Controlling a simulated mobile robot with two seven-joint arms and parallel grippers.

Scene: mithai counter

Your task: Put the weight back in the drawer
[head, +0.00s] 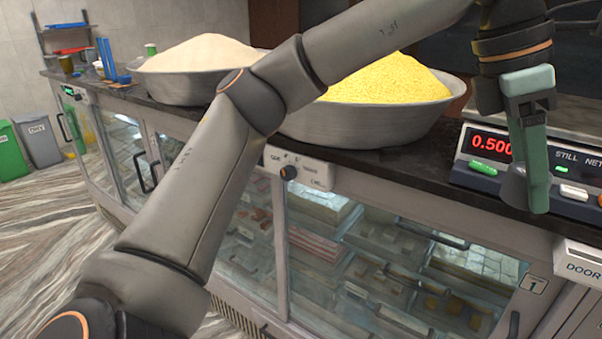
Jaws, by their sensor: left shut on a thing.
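My left arm crosses the picture from the lower left to the upper right. Its green-fingered gripper (537,190) points down in front of the scale, near the counter's front edge. The scale (462,172) has a red display whose visible part reads 0.500. No open drawer can be made out. My right gripper is out of view.
Two wide metal bowls stand on the dark counter, one heaped with pale powder (205,52), one with yellow grains (385,80). Below is a glass-fronted cabinet (330,262) with trays. Bins (38,142) stand far left. Open floor lies at lower left.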

